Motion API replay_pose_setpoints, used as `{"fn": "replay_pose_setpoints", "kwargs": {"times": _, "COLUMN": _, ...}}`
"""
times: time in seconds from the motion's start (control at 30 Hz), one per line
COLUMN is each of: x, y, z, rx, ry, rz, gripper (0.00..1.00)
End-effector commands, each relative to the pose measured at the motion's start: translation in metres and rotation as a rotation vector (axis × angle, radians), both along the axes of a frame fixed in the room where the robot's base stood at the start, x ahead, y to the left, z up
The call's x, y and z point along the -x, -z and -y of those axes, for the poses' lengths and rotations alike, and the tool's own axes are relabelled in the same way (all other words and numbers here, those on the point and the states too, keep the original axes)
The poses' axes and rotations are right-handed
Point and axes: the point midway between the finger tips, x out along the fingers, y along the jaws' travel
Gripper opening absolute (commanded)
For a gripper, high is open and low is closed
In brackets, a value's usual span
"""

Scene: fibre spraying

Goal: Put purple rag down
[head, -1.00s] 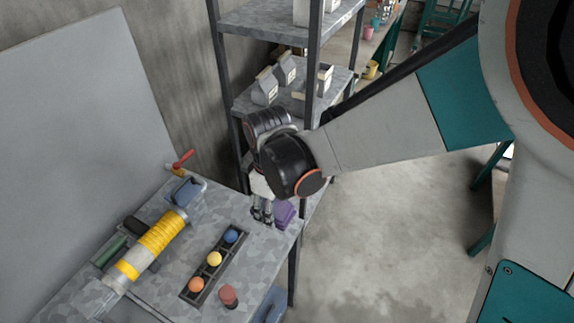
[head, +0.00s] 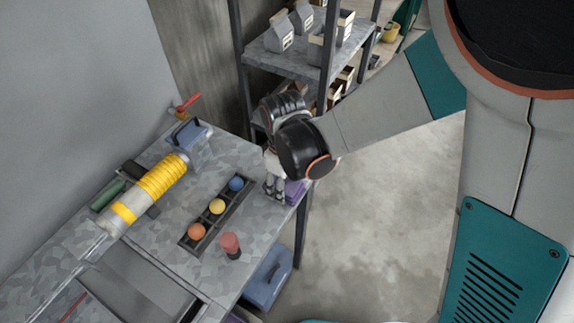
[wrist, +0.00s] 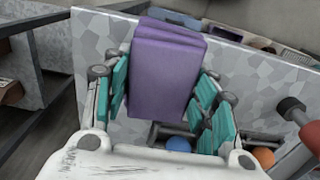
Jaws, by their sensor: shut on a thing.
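The purple rag (wrist: 165,65) is a folded, thick block in the wrist view, between the teal finger pads of my gripper (wrist: 161,92). My gripper is shut on it. In the head view my gripper (head: 275,188) points down at the far right corner of the grey worktable (head: 215,178). The rag (head: 295,192) shows there just right of the fingers and is partly hidden by them. I cannot tell whether its underside touches the tabletop.
A black rack (head: 216,212) holds blue, yellow and orange balls beside a red-topped cylinder (head: 230,246). A yellow-banded cylinder (head: 155,185) lies to the left. A metal shelf (head: 300,62) stands behind my gripper. A blue box (head: 268,277) is below the table edge.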

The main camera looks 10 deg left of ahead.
Motion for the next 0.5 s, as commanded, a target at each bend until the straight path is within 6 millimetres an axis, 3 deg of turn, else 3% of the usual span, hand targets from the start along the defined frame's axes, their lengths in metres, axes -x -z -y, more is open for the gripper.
{"fn": "replay_pose_setpoints", "kwargs": {"times": 0.07, "x": -0.0003, "y": 0.0101, "z": -0.0001, "rx": 0.0, "ry": 0.0, "rz": 0.0, "gripper": 0.27}}
{"fn": "replay_pose_setpoints", "kwargs": {"times": 0.47, "x": -0.0002, "y": 0.013, "z": -0.0001, "rx": 0.0, "ry": 0.0, "rz": 0.0, "gripper": 0.27}}
{"fn": "replay_pose_setpoints", "kwargs": {"times": 0.5, "x": -0.0003, "y": 0.0118, "z": -0.0001, "rx": 0.0, "ry": 0.0, "rz": 0.0, "gripper": 0.62}}
